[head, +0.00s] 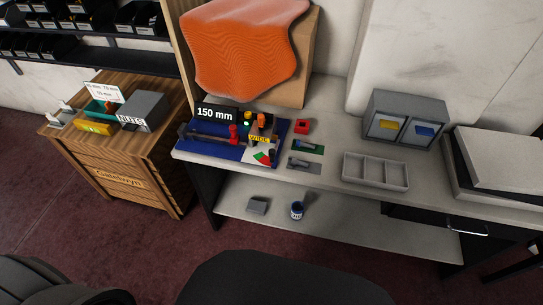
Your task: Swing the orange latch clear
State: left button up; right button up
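A small orange upright piece (261,119), which looks like the orange latch, stands toward the back of a blue board (206,153) on the grey worktable. It is too small in the head view to tell how it is turned or what it holds. Right in front of it is a yellow "WIDE" label (258,139). A red piece (233,134) stands to its left, and a black "150 mm" sign (214,114) is behind that. Neither of my grippers shows in the head view.
Right of the board are a red block (302,126), a grey divided tray (376,183) and a grey two-bay cabinet (405,108). An orange cloth (245,45) drapes a box behind. A lower shelf (340,225) holds a blue cup (297,211). A wooden cabinet (110,165) stands left.

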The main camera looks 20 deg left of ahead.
aim_at(261, 120)
jog(key=z, duration=2.45)
jog(key=k, duration=0.95)
jog(key=u, duration=1.25)
jog(key=i, duration=0.45)
